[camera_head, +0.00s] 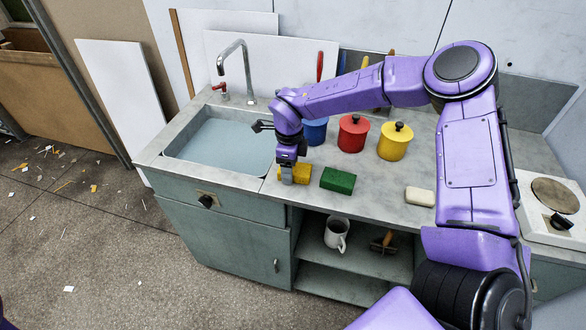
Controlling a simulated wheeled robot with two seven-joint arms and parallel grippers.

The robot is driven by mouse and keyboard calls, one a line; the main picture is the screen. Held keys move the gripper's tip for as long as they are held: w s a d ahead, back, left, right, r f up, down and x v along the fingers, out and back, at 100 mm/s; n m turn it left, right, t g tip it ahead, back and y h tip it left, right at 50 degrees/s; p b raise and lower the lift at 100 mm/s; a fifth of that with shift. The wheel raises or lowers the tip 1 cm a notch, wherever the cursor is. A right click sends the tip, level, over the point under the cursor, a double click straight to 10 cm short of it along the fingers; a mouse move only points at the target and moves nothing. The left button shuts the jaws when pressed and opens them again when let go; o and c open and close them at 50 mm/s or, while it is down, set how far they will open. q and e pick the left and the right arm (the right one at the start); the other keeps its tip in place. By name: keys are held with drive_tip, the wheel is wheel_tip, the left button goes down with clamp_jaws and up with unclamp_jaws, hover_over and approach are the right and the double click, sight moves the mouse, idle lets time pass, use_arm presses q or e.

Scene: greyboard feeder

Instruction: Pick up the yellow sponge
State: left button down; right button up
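The yellow sponge (302,174) lies on the grey counter near its front edge, just right of the sink. My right arm reaches across from the right, and its gripper (287,172) points down at the sponge. The near finger covers the sponge's left part. The far finger is hidden, so I cannot tell whether the gripper is open around the sponge or shut on it. My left gripper is not in view.
A green sponge (338,180) lies close on the right, and a pale bar (419,196) farther right. Blue (315,131), red (353,133) and yellow (395,142) pots stand behind. The sink (218,146) is left. A mug (337,234) sits on the shelf below.

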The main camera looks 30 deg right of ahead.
drive_tip(key=shift+r, duration=0.25)
drive_tip(key=r, duration=0.1)
drive_tip(key=r+b, duration=0.1)
drive_tip(key=r, duration=0.1)
drive_tip(key=shift+s+a, duration=0.1)
drive_tip(key=shift+s, duration=0.1)
drive_tip(key=s+a+r+b, duration=0.1)
drive_tip(key=s+a+r, duration=0.1)
drive_tip(key=s+r, duration=0.2)
drive_tip(key=s+a+r+b, duration=0.2)
drive_tip(key=s+r, duration=0.3)
drive_tip(key=s, duration=0.3)
drive_tip(key=shift+s+a+r, duration=0.2)
drive_tip(key=shift+s+a, duration=0.05)
drive_tip(key=shift+s, duration=0.15)
drive_tip(key=shift+o, duration=0.4)
